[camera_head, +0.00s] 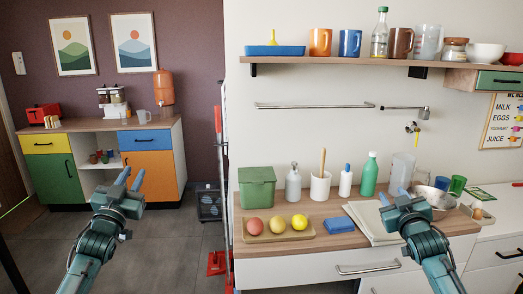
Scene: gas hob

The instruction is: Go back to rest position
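My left gripper (130,179) is raised over the grey floor at the left, in front of the far cabinet. Its two fingers point up and away, with a gap between them and nothing held. My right gripper (393,197) is in front of the wooden counter at the right. Its blue fingers are apart and I see nothing between them. In the picture it overlaps the light cloth or board (366,220) and the metal bowl (434,199). I cannot tell whether it touches anything. No gas hob is clearly in view.
The counter (280,240) holds a green box (257,187), a fruit tray (266,237), a blue sponge (340,226), bottles and cups. A shelf (290,60) hangs above. The coloured cabinet (85,126) stands far left. Floor between (175,235) is mostly clear.

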